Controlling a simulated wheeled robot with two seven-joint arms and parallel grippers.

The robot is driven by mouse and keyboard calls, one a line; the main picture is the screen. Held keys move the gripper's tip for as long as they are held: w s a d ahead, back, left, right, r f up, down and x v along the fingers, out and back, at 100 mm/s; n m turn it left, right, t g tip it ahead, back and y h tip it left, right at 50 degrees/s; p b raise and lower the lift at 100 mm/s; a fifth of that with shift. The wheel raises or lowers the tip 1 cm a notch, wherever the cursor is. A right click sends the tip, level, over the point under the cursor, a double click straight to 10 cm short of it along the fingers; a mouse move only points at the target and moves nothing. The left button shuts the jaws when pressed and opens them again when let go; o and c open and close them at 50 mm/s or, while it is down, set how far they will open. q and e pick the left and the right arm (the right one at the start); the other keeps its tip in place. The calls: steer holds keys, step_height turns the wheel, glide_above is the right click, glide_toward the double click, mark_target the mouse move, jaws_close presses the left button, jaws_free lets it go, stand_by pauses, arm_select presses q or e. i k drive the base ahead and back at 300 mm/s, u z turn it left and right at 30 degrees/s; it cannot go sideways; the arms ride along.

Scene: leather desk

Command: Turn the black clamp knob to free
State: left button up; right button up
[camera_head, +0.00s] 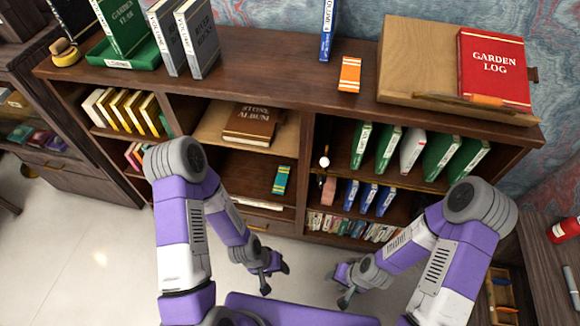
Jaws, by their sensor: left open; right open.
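A wooden book stand (412,62) is on the right part of the shelf top and bears a red "GARDEN LOG" book (494,66). A small dark piece (533,74) sticks out at the stand's right edge; it may be the black clamp knob, but it is too small to tell its setting. My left gripper (275,279) is open and empty, low in front of the shelf. My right gripper (341,285) is open and empty, also low in front, to the right of the left one. Both are well apart from the stand.
The shelf top (270,75) has clear room in the middle. Grey books (198,40) and a green tray (125,55) are at the left. Shelves below hold books.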

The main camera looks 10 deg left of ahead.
mark_target(321, 180)
steer(key=z, duration=1.75)
steer(key=k, duration=0.85)
steer(key=u, duration=1.6)
steer(key=i, duration=0.5)
steer(key=u, duration=0.05)
